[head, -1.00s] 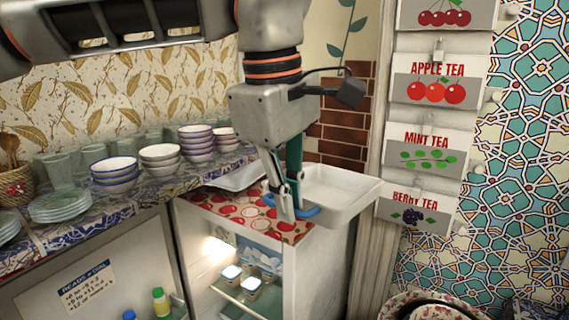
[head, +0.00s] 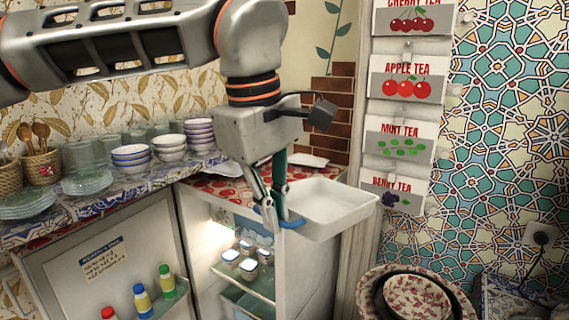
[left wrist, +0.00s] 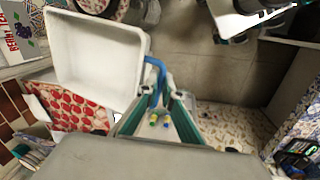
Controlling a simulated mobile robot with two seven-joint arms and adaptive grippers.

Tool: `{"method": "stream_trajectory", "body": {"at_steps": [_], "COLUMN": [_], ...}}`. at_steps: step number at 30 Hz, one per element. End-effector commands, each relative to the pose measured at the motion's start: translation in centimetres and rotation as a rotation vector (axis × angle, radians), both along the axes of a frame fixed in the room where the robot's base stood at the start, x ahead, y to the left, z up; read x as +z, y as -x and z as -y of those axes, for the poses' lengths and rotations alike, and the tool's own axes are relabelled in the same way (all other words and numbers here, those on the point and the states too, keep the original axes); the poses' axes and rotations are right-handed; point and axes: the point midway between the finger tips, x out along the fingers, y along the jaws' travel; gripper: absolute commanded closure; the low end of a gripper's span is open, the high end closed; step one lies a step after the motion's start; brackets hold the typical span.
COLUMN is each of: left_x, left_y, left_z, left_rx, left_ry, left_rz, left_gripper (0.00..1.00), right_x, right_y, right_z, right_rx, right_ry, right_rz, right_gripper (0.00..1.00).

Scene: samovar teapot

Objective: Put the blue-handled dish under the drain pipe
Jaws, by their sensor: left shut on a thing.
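The blue-handled dish is a white rectangular tray (head: 340,205) with a blue loop handle (head: 290,223). My left gripper (head: 276,215) is shut on the blue handle, and the dish is held in the air, roughly level and empty, in front of the red-patterned countertop. In the left wrist view the dish (left wrist: 95,58) lies at upper left, and its handle (left wrist: 158,80) runs between the fingers of the left gripper (left wrist: 157,110). The drain pipe is not visible in either view.
An open fridge (head: 245,275) with small jars stands below the counter (head: 220,190). Stacked bowls (head: 170,150) and plates line the left counter. Tea signs (head: 405,78) hang on the wall post. A large floral bowl (head: 418,300) is low at the right, near an outlet (head: 541,235).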

Motion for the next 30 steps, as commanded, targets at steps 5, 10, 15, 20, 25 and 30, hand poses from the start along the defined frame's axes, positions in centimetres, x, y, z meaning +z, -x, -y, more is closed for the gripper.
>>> {"method": "stream_trajectory", "body": {"at_steps": [5, 10, 15, 20, 25, 30], "left_x": [-3.9, -9.1, -15.2, -20.5, -24.9, -27.2], "left_y": [-1.5, -2.7, -3.0, -2.2, -0.9, 0.2], "left_z": [-3.1, -7.2, -11.9, -16.3, -20.1, -22.4], "left_rx": [-0.127, -0.288, -0.454, -0.595, -0.715, -0.790], "left_ry": [0.003, 0.004, 0.004, 0.002, 0.000, -0.001], "left_rz": [-0.009, -0.010, -0.011, -0.010, -0.007, -0.003], "left_gripper": [1.00, 1.00, 1.00, 1.00, 1.00, 1.00], "right_x": [0.1, 0.0, -0.3, -0.3, -0.3, -0.2], "right_y": [-0.3, -0.2, 0.0, 0.1, 0.0, 0.0], "right_z": [0.0, 0.0, 0.0, 0.0, 0.0, 0.0], "right_rx": [0.000, -0.001, 0.000, 0.000, -0.001, 0.000], "right_ry": [-0.001, 0.000, 0.001, 0.001, 0.002, 0.001], "right_rz": [0.005, 0.002, -0.004, -0.005, -0.005, -0.003], "right_gripper": [0.60, 0.60, 0.60, 0.60, 0.60, 0.60]}}
